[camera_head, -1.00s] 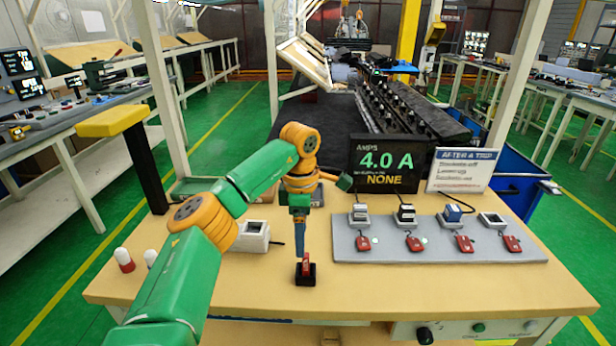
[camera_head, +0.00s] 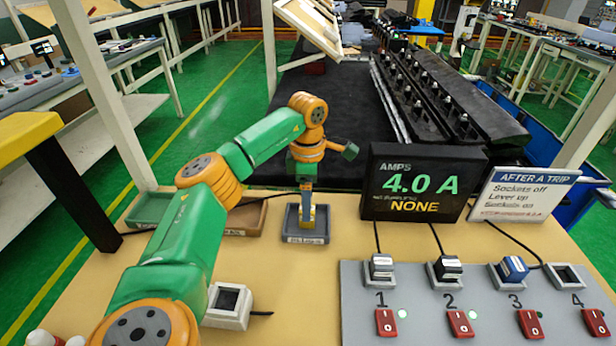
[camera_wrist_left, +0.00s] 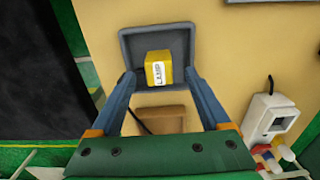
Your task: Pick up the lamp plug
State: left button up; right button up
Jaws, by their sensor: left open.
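The lamp plug (camera_wrist_left: 159,70) is a yellow block with a white LAMP label. It sits in a small grey tray (camera_wrist_left: 128,45), which also shows in the head view (camera_head: 305,239). My left gripper (camera_wrist_left: 160,77) is open, with one blue finger on each side of the plug in the wrist view. In the head view my left gripper (camera_head: 307,206) points down over the tray and partly hides the plug. I cannot tell whether the fingers touch it. My right gripper is not in view.
A socket board (camera_head: 450,312) with red switches stands at the right; sockets 1 to 3 hold plugs and socket 4 looks empty. Behind it are a 4.0 A display (camera_head: 424,182) and a sign (camera_head: 522,195). A white box (camera_head: 227,304) lies nearer on the bench.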

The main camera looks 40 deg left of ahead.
pick_arm(q)
notch_tip(320, 180, down, 4)
jog(key=shift+s+f+p, duration=0.1)
jog(key=shift+p, duration=0.3)
jog(key=shift+a+f, duration=0.15)
jog(key=c, duration=0.9)
grip_shut()
jog(key=shift+r, duration=0.25)
